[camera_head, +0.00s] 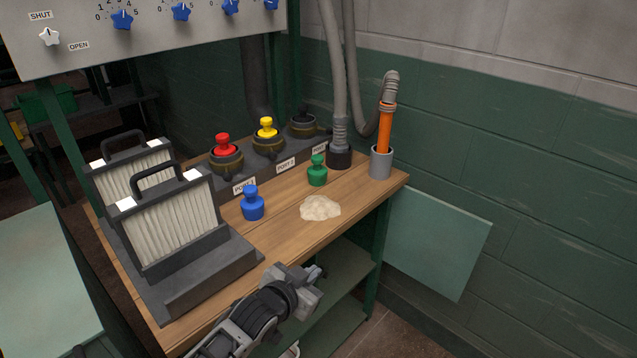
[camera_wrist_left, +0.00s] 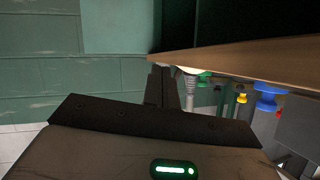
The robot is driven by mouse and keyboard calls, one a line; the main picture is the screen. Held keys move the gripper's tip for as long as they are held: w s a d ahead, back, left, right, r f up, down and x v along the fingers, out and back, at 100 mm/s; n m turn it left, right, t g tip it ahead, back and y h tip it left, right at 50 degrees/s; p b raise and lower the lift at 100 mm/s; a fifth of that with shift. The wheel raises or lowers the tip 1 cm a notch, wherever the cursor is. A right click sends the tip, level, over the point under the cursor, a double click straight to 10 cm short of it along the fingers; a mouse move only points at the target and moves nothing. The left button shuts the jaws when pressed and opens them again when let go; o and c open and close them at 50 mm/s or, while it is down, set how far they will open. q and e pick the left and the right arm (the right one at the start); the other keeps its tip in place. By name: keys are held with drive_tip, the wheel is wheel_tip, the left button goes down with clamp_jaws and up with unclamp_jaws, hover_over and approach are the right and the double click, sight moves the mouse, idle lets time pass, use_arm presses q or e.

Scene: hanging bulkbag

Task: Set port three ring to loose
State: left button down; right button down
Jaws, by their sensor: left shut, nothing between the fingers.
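Port three (camera_head: 303,124) is the rightmost of the ports along the back of the wooden bench. Its dark ring has no coloured plug in it, and the grey hose partly covers its label. I cannot tell the ring's setting. My left gripper (camera_head: 318,275) is shut and empty at the bench's front edge, well apart from the port. Its closed fingers (camera_wrist_left: 162,86) also show in the left wrist view. My right gripper is in neither view.
Port one holds a red plug (camera_head: 223,144), port two a yellow plug (camera_head: 266,128). A blue plug (camera_head: 252,204), a green plug (camera_head: 317,172), a pale powder heap (camera_head: 320,208), a hose (camera_head: 339,125) and a grey cup (camera_head: 381,163) stand around. Filters (camera_head: 180,222) fill the left.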

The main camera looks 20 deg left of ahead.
use_arm(q)
drive_tip(key=s+d+f+g, duration=0.1)
drive_tip(key=s+d+f, duration=0.2)
drive_tip(key=s, duration=0.6)
drive_tip(key=s+d+f+g+h, duration=0.1)
drive_tip(key=s+d+f+g, duration=0.1)
drive_tip(key=s, duration=0.8)
drive_tip(key=shift+s+d+f+n, duration=0.2)
drive_tip(key=shift+d+f+n, duration=0.2)
drive_tip(key=shift+d+f, duration=0.6)
drive_tip(key=shift+d+r, duration=0.15)
drive_tip(key=shift+r, duration=0.05)
